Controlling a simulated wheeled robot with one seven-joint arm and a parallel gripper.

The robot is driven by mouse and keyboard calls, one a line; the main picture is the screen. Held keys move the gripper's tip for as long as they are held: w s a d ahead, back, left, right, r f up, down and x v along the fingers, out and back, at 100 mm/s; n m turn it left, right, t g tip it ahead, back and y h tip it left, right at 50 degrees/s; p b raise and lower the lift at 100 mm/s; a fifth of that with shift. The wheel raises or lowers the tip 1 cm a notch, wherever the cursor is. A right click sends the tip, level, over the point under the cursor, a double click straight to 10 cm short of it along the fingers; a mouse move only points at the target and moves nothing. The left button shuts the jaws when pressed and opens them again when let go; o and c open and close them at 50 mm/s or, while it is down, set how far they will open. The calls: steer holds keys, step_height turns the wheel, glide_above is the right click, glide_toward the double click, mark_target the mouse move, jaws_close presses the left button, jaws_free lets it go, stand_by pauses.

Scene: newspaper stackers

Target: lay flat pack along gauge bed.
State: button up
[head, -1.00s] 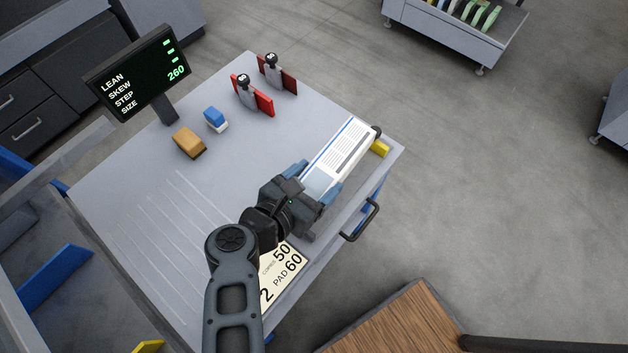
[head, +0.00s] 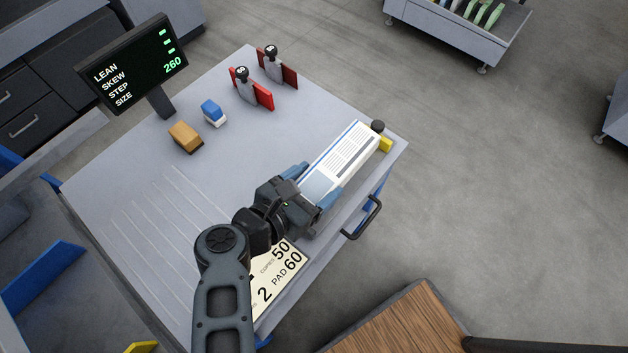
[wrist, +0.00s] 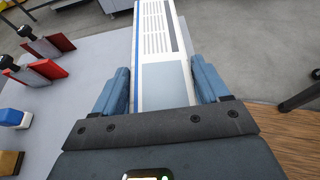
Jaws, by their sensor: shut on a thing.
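The flat pack (head: 343,155) is a long white block with a blue edge stripe, printed lines and a grey-blue panel. It lies lengthwise near the right edge of the grey bench top. My gripper (head: 320,188) is shut on its near end, with one blue finger on each side. In the wrist view the pack (wrist: 160,45) runs straight away from my gripper (wrist: 163,85). No separate gauge bed can be made out; the pack and my gripper cover the surface beneath. I cannot tell whether the pack touches the bench.
A yellow block (head: 385,144) and a dark knob (head: 378,126) stand by the pack's far end. Two red clamps (head: 263,95), a blue-and-white block (head: 213,112) and an orange block (head: 186,137) stand further left. The grooved bench area is clear.

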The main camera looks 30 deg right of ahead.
steer(key=shift+f+b, duration=2.4)
steer(key=shift+f, duration=0.4)
steer(key=shift+f+b, duration=0.55)
steer(key=o, duration=1.4)
steer(key=shift+a, duration=0.1)
steer(key=shift+b+v, duration=0.8)
steer(key=shift+v, duration=3)
